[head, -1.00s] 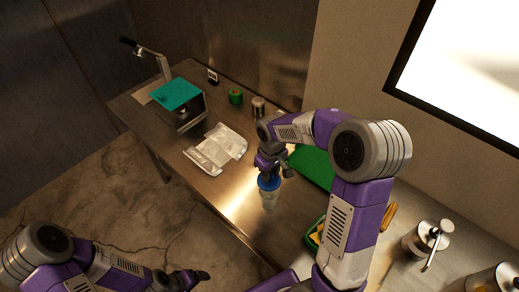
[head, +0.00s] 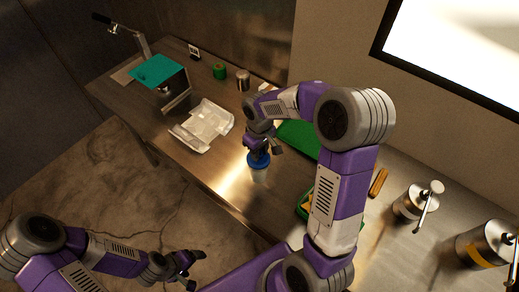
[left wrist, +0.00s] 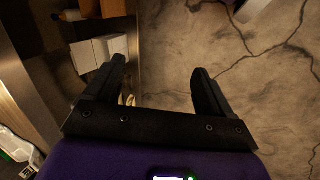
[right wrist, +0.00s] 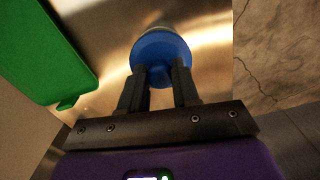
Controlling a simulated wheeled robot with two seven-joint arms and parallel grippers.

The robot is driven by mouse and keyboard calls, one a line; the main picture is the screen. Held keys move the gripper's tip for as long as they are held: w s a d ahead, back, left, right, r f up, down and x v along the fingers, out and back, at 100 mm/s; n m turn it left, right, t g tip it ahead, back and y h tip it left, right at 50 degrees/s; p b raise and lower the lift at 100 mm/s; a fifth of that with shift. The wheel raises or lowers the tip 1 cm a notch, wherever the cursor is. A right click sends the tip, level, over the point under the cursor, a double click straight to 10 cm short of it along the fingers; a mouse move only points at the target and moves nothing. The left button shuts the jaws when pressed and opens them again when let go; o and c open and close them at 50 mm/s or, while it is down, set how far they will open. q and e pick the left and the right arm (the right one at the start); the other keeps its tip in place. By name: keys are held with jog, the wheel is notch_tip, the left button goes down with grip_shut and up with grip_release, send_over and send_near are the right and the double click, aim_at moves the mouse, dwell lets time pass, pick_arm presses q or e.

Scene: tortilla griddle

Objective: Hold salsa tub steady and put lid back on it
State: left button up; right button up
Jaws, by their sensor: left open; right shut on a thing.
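The blue lid (head: 258,160) is at the top of the pale, translucent salsa tub (head: 259,175), which stands upright on the steel counter. I cannot tell whether the lid is seated or just above the rim. My right gripper (head: 262,147) is shut on the blue lid from above. In the right wrist view the lid (right wrist: 161,52) is at the fingertips and hides most of the tub; a pale part shows beyond it. My left gripper (head: 199,266) is open and empty, over the floor in front of the counter, away from the tub. Its spread fingers show in the left wrist view (left wrist: 158,68).
A green board (head: 300,138) lies behind the tub, and a green-rimmed tray (head: 303,207) is to its right. A white packet (head: 203,127) lies to the left. Metal canisters (head: 410,203) stand at the right.

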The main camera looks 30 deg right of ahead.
pick_arm(q)
jog(key=shift+f+b, duration=0.4)
jog(key=shift+f, duration=0.2)
jog(key=shift+o, duration=0.2)
